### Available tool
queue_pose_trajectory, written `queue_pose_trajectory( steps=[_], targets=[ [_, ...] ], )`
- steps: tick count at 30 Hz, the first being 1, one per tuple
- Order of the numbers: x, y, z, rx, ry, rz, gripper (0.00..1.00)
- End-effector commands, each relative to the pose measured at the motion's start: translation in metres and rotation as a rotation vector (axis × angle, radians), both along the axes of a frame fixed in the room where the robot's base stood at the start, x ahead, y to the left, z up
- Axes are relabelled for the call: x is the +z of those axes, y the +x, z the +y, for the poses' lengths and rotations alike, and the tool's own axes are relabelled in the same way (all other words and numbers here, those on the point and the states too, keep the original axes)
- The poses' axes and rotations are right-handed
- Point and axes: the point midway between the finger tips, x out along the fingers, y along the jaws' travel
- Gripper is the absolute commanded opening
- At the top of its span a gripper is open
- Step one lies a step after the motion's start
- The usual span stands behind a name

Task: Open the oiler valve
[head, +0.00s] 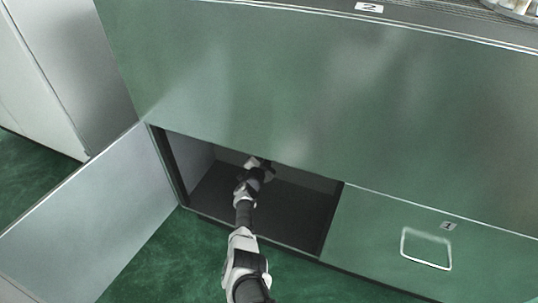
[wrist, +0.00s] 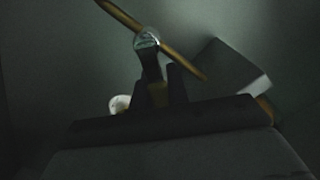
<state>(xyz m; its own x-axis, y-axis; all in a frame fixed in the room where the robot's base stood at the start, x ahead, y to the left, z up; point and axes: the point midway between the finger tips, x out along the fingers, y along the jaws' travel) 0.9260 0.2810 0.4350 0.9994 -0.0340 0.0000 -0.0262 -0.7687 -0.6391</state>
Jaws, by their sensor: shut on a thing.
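My gripper (wrist: 163,72) reaches inside the dark, open lower compartment. In the wrist view its two dark fingers rise close together and are shut on a small part of the oiler, which looks to be its valve; the fingers and the dim light hide most of it. The oiler's round clear glass (wrist: 147,38) shows just above the left fingertip. A brass-coloured pipe (wrist: 122,17) runs slantwise behind it. In the head view my gripper (head: 262,164) is small and dim at the back of the compartment, and the oiler cannot be made out there.
A grey box-like block (wrist: 228,70) stands to the right of the fingers. A small pale round thing (wrist: 119,104) is at the left. The cabinet door (head: 95,225) stands wide open at the left. A closed panel with a handle (head: 427,249) is at the right.

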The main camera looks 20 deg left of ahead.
Motion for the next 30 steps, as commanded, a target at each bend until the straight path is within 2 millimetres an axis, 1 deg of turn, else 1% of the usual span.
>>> queue_pose_trajectory(
  steps=[15,16,21,30],
  targets=[
    [-0.0005,-0.0006,0.0010,0.001,-0.022,0.002,0.00],
    [-0.0005,-0.0006,0.0010,0.001,-0.022,0.002,0.18],
    [0.0002,-0.0004,0.0013,0.001,-0.021,0.001,0.38],
    [0.0032,0.0003,0.0038,0.005,-0.021,-0.002,0.38]
  ],
)
